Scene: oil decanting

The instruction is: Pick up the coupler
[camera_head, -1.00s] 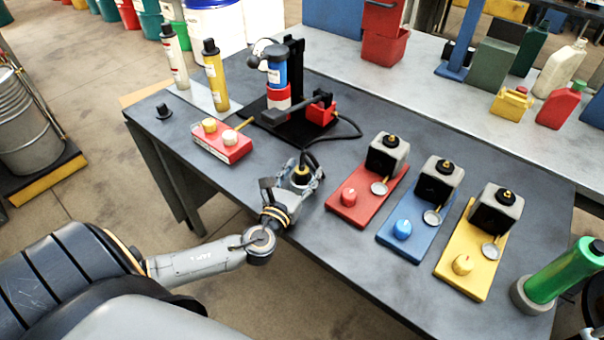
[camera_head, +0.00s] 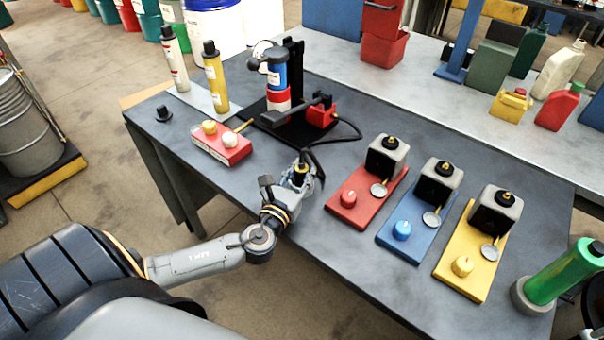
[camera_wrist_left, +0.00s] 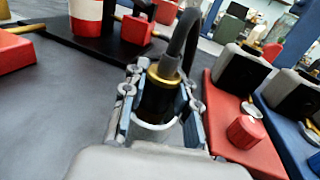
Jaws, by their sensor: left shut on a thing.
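The coupler (camera_wrist_left: 160,92) is a dark cylinder with a brass collar on the end of a black hose. It also shows in the head view (camera_head: 301,172), above the grey table. My left gripper (camera_head: 303,180) is shut around it, with a finger on each side in the left wrist view (camera_wrist_left: 160,115). The coupler stands upright between the fingers, its hose leaving from the top. Its lower end is partly hidden by the gripper. My right gripper is not in view.
The black hose (camera_head: 350,130) curves back to a pump stand (camera_head: 292,75) with a blue, white and red cylinder. Red (camera_head: 337,209), blue (camera_head: 389,241) and yellow (camera_head: 449,277) bases with black-fronted units stand right.

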